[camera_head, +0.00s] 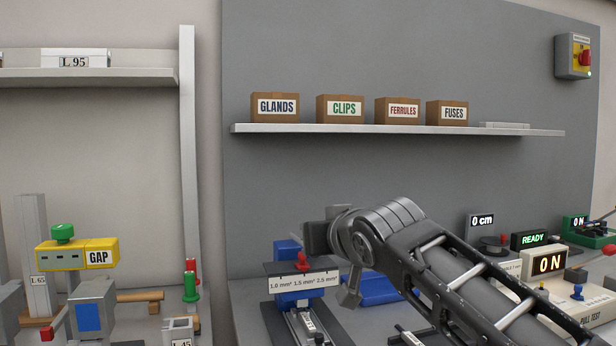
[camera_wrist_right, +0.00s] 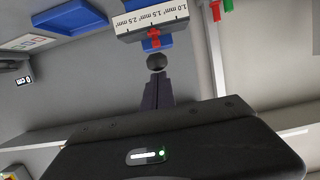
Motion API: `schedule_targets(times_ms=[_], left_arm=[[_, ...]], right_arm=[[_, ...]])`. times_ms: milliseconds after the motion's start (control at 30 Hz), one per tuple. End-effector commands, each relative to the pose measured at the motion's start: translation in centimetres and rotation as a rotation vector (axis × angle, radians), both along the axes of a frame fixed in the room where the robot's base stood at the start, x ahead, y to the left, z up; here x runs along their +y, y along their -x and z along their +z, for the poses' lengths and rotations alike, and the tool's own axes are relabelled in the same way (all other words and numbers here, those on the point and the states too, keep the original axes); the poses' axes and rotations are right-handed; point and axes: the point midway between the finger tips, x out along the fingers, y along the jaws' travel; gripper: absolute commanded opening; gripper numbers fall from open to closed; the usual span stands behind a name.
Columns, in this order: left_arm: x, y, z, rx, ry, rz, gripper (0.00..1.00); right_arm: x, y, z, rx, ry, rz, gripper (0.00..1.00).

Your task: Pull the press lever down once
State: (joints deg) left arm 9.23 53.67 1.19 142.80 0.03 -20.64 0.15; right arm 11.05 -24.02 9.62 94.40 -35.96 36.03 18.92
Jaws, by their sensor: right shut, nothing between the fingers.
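The blue press (camera_head: 288,250) stands on the bench at lower centre in the head view. It has a white size label (camera_head: 303,281) and a small red knob (camera_head: 302,261). In the right wrist view the label (camera_wrist_right: 152,18) appears upside down, with the red knob (camera_wrist_right: 153,40) below it. A black ball (camera_wrist_right: 156,62), which looks like the lever's knob, lies just past the fingertips; I cannot tell whether they touch it. My right gripper (camera_wrist_right: 157,76) is shut and empty. The lever's shaft is not clear in either view. My left gripper is not in view.
A blue tray (camera_head: 374,289) lies behind my right arm. Displays and a pull tester (camera_head: 590,313) stand at right. A yellow GAP gauge (camera_head: 98,257) and green and red handles (camera_head: 190,285) stand at left. A shelf (camera_head: 400,129) with labelled boxes is above.

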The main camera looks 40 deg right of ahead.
Motion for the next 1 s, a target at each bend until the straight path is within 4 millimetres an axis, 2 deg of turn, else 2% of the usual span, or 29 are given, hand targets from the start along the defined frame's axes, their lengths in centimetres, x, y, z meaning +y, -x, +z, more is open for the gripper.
schedule_targets(times_ms=[33,167,267,433,500,700,833,1000], left_arm=[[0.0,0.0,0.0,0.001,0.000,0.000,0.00],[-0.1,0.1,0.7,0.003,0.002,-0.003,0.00],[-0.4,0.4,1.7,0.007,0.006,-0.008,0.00],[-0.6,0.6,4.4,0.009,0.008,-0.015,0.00],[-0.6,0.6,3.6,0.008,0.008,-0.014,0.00],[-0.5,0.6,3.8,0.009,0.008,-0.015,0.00],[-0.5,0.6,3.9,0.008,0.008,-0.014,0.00],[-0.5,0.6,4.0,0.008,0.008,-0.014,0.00]], right_arm=[[0.0,-0.1,-1.1,0.027,-0.009,-0.002,0.00],[-0.1,-0.2,-0.3,0.026,-0.009,-0.001,0.00],[-0.3,-0.4,1.1,0.022,-0.008,-0.001,0.00],[-0.7,-0.8,4.7,0.008,-0.002,0.002,0.00],[-0.2,0.9,4.5,0.002,0.000,0.002,0.00],[1.2,4.9,6.1,-0.001,0.002,0.002,0.00],[1.9,6.8,6.8,0.000,0.000,0.002,0.00],[2.3,8.1,7.3,0.001,0.000,0.002,0.00]])
